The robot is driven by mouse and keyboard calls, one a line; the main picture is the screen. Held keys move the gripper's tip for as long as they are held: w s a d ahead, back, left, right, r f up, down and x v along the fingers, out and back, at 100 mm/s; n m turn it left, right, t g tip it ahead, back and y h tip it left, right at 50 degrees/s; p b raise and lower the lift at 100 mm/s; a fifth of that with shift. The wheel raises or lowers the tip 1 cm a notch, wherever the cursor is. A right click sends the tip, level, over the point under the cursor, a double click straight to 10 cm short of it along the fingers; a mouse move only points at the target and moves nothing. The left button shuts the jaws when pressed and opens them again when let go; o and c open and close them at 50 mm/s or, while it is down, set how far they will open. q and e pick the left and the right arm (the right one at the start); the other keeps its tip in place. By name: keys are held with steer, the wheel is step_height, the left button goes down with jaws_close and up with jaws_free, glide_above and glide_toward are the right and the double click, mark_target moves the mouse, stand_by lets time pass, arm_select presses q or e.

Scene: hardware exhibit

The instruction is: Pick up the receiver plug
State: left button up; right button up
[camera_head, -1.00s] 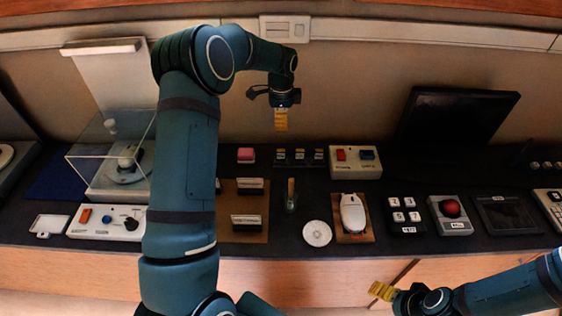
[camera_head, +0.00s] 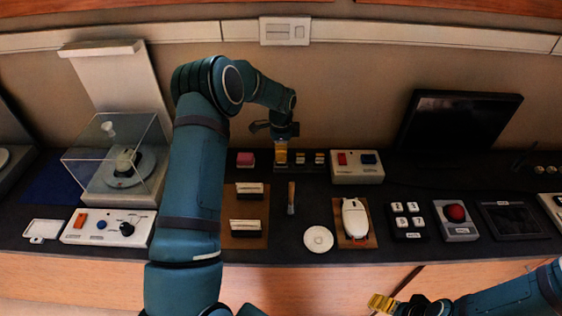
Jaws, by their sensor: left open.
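A row of small dark blocks with light yellowish tops stands at the back of the counter; two of them show clearly, the middle one (camera_head: 300,158) and the right one (camera_head: 319,158). I cannot tell by looks which small piece is the receiver plug. My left gripper (camera_head: 281,157), with yellow fingertips, points down at the left end of this row and hides what is there. It is open, and I cannot tell whether it touches anything. My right gripper (camera_head: 379,303) is low at the front edge, away from the row; its fingers are too small to read.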

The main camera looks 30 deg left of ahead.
arm_select(q)
step_height(320, 180, down, 4)
steer(key=shift+f, duration=0.2)
jaws_close()
steer(key=shift+r, duration=0.1)
